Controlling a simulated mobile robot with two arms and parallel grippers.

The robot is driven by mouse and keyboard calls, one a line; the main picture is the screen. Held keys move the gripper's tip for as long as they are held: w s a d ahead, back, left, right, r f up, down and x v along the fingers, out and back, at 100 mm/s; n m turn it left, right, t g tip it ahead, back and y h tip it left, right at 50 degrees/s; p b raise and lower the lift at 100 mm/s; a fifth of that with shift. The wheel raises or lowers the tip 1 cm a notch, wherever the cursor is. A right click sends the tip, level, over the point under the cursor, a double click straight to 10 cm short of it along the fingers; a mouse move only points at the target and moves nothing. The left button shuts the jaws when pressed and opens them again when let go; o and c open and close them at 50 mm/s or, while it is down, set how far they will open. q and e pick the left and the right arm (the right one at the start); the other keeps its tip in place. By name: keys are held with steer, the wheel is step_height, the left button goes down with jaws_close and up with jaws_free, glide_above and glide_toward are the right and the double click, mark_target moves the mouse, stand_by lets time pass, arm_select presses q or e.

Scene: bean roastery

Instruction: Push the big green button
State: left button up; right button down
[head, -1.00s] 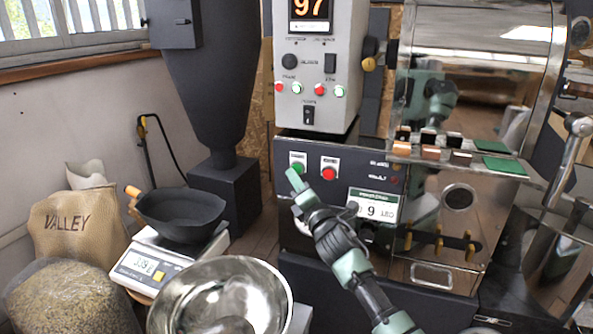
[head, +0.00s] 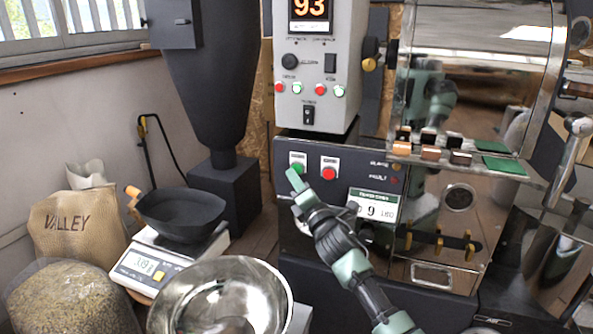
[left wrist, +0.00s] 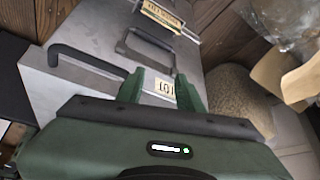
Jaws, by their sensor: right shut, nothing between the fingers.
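The big green button (head: 298,167) sits on a white plate on the roaster's dark front panel, left of a red button (head: 328,173). My right gripper (head: 293,175) is shut and empty. Its tip is at the lower left of the green button and covers part of it. I cannot tell whether it touches the button. My left gripper (left wrist: 160,88) shows only in the left wrist view, with its green fingers apart, over a grey box (left wrist: 95,95) with dark handles.
A grey control box (head: 315,60) above has small red and green buttons and a display reading 93. A scale (head: 150,265) with a black pan (head: 180,215), a steel bowl (head: 220,295) and a VALLEY sack (head: 75,220) stand at left.

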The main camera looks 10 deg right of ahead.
steer(key=shift+d, duration=0.1)
arm_select(q)
steer(key=shift+w+d+r+t, duration=0.2)
steer(key=shift+w+t, duration=0.1)
steer(key=shift+w, duration=0.3)
arm_select(e)
steer(key=shift+w+d, duration=0.15)
steer(key=shift+w, duration=0.2)
